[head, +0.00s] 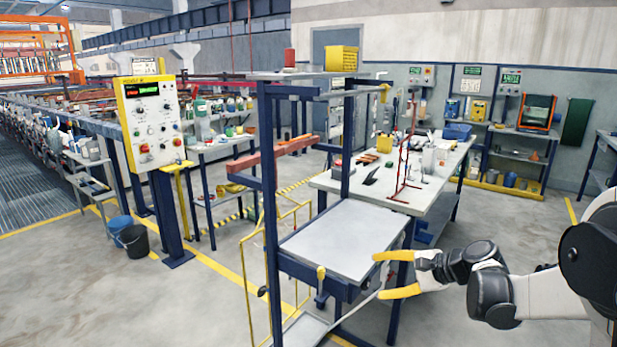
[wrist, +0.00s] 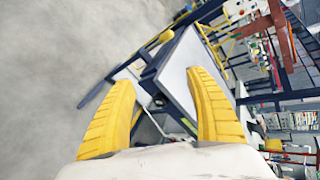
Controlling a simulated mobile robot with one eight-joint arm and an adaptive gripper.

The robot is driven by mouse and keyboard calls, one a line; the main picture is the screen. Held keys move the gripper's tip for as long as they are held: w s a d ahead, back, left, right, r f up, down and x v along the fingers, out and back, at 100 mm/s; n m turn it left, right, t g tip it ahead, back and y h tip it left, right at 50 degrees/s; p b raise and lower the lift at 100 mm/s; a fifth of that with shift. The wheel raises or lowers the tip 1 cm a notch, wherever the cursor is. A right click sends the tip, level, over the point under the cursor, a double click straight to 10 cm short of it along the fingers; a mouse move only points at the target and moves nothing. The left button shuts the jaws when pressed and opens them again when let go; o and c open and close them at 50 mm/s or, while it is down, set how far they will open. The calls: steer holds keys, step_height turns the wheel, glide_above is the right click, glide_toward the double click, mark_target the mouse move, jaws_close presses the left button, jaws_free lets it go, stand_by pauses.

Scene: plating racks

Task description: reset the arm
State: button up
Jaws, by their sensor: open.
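My gripper (head: 381,275) is at the right of the head view, with its two yellow fingers spread apart and nothing between them. The arm reaches in from the right edge, and the gripper points left toward the blue-framed rack stand with a pale flat tray top (head: 343,240). The fingertips are close to the right edge of that top; whether they touch it I cannot tell. In the wrist view my gripper (wrist: 160,90) shows open and empty, with the pale top (wrist: 180,72) beyond the fingers, turned on its side.
A white worktable (head: 385,190) with a red wire rack (head: 405,165) stands behind the stand. A yellow control panel (head: 150,120) stands at left, with a dark bucket (head: 134,240) near its foot. Shelves (head: 520,150) line the back wall. Bare floor lies at front left.

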steer(key=s+a+r+n+g+h, duration=0.1)
steer(key=s+a+r+n+h, duration=0.15)
steer(key=s, duration=0.45)
steer(key=s+a+r+n+h, duration=0.1)
steer(key=s+r+n+h, duration=0.15)
steer(key=s, duration=0.45)
steer(key=s+d+f+n+h, duration=0.1)
steer(key=s+n, duration=0.3)
steer(key=s, duration=0.4)
steer(key=s+d+n+h, duration=0.2)
steer(key=s+n+h, duration=0.1)
steer(key=s, duration=0.5)
steer(key=shift+d+f+n+t, duration=0.3)
steer(key=shift+f+n+t, duration=0.1)
steer(key=shift+n, duration=0.1)
